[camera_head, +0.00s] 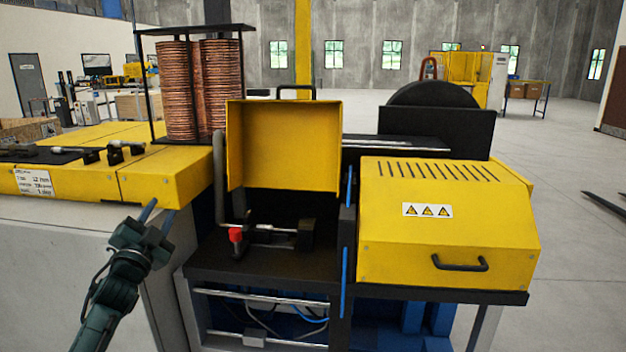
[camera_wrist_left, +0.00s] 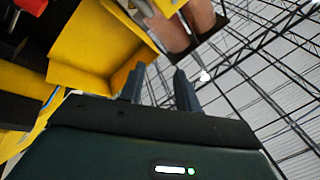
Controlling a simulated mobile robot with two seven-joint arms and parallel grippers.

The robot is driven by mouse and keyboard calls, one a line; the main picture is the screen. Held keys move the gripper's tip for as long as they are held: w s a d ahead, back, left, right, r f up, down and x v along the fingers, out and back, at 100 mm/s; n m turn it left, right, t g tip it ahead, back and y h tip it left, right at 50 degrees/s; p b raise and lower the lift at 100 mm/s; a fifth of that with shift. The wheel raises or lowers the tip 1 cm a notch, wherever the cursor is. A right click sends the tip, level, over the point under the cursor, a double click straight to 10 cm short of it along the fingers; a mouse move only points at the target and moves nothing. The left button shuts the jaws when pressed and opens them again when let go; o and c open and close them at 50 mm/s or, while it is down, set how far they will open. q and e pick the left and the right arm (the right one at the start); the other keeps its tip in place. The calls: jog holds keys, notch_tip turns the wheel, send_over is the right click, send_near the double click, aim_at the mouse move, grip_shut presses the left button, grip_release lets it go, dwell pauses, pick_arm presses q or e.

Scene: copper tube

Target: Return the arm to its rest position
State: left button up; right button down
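My left arm comes in from the lower left in the head view. Its gripper (camera_head: 158,215) points up and away, in front of the yellow bench's front corner. The two fingers stand apart with nothing between them. They also show apart and empty in the left wrist view (camera_wrist_left: 160,86), against the ceiling trusses and a yellow panel. The gripper appears clear of the machine, though its exact distance from the bench edge is hard to judge. My right gripper is not in view.
A machine with a raised yellow cover (camera_head: 283,145) holds a red-tipped fixture (camera_head: 236,235). A closed yellow housing (camera_head: 447,215) stands to its right. Open floor (camera_head: 570,280) lies at the right.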

pick_arm(q)
notch_tip(320, 180, down, 7)
jog(key=w+a+n+g+y, duration=0.1)
jog(key=a+n+g+y, duration=0.2)
jog(key=n+g, duration=0.35)
jog(key=s+d+f+h, duration=0.1)
jog(key=s+d+f, duration=0.3)
jog(key=s+f, duration=0.3)
jog(key=s+d+f+h, duration=0.2)
jog(key=s+d+f, duration=0.25)
jog(key=f, duration=0.45)
jog(key=s+d+f+g+h, duration=0.1)
jog(key=s+d+f, duration=0.2)
jog(key=s, duration=0.6)
jog(key=s+d+f+n+g, duration=0.1)
jog(key=s+d+f, duration=0.3)
jog(key=s, duration=0.5)
jog(key=s+d+f+g+h, duration=0.1)
jog(key=s+d+f+g, duration=0.1)
jog(key=s+d, duration=0.4)
jog(key=s+f, duration=0.1)
jog(key=s, duration=0.3)
jog(key=shift+f+g+h, duration=0.3)
jog(key=shift+f+g, duration=0.05)
jog(key=shift+f, duration=0.05)
jog(key=shift+s, duration=0.1)
